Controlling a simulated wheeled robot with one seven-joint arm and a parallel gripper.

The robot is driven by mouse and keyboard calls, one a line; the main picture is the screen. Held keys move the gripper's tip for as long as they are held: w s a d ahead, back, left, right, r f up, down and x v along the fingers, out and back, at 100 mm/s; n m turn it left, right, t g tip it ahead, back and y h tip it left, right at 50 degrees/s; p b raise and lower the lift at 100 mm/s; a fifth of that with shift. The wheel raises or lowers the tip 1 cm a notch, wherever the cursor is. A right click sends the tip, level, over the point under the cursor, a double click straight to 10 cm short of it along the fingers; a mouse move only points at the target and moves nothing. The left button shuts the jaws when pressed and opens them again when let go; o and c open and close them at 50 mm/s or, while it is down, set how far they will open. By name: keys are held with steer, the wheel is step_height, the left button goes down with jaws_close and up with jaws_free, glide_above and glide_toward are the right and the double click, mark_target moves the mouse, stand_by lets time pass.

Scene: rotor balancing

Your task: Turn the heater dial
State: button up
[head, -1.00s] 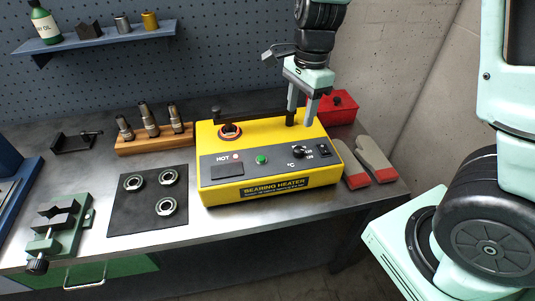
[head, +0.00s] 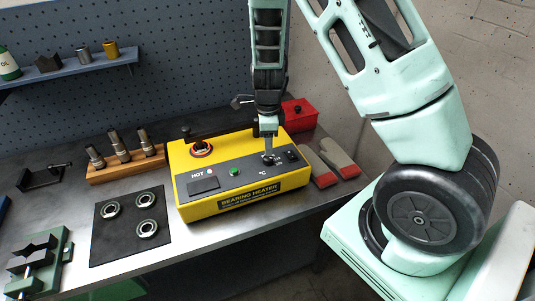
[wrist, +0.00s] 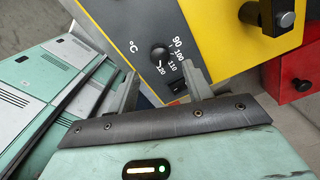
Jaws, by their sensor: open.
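The yellow bearing heater (head: 185,190) sits on the bench with a dark front panel. Its black dial (wrist: 159,53) shows in the wrist view beside a °C mark and numbers from 90 to 120. My gripper (wrist: 160,72) is open, with one finger to each side of the dial in that view. Whether the fingers touch it cannot be told. A dark switch (head: 291,155) is just right of the dial.
A red box (head: 300,118) stands behind the heater at right, and grey-red mitts (head: 338,158) lie beside it. A green button (head: 234,171) is on the panel. A black mat (head: 110,240) with bearings lies to the left. A wooden block (head: 125,168) holds several metal pieces.

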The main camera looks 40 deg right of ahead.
mark_target(268, 160)
step_height(268, 160, down, 6)
steer(key=shift+f+p, duration=0.1)
steer(key=shift+p, duration=0.25)
steer(key=c, duration=1)
